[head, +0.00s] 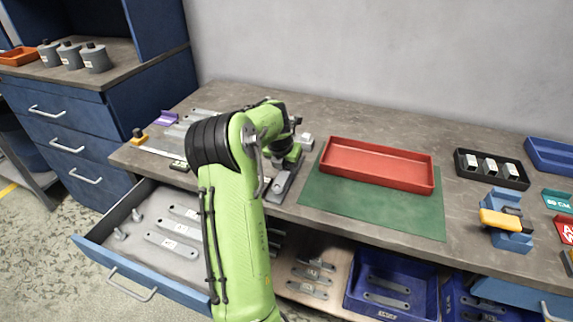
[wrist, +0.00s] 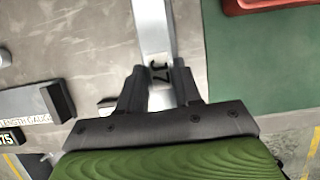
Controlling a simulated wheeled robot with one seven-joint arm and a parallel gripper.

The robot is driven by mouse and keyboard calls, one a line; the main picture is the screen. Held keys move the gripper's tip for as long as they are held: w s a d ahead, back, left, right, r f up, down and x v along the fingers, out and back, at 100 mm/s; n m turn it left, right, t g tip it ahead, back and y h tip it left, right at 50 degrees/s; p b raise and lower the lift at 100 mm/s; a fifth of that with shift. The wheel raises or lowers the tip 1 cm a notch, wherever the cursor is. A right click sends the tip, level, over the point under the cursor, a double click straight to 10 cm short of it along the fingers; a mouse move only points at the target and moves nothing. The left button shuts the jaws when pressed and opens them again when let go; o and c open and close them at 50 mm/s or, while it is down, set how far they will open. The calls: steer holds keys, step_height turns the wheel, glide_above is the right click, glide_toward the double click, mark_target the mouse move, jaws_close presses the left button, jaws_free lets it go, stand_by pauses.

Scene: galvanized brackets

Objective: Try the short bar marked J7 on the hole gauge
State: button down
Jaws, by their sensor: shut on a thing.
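My gripper (head: 293,157) is low over the workbench, just left of the green mat. In the wrist view its fingertips (wrist: 160,73) are closed together on a pale grey metal piece (wrist: 152,28), which runs away from me between the fingers. I take this to be the short bar, but no J7 mark is readable. In the head view a grey metal piece (head: 281,184) shows under the gripper at the mat's left edge. I cannot tell whether this is the bar or part of the hole gauge. My arm hides part of the bench there.
A red tray (head: 432,187) stands on the green mat (head: 420,219). The length gauge (wrist: 28,98) lies left of the gripper. An open drawer (head: 140,262) holds several marked bars. Blue bins (head: 365,301) sit below the bench. A black tray (head: 520,183) stands to the right.

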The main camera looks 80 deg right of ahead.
steer(key=shift+f, duration=0.35)
stand_by(1.4)
steer(key=c, duration=0.7)
jaws_free()
steer(key=p+v, duration=0.3)
steer(key=v, duration=1.2)
steer(key=shift+r, duration=0.4)
steer(key=shift+a, duration=0.1)
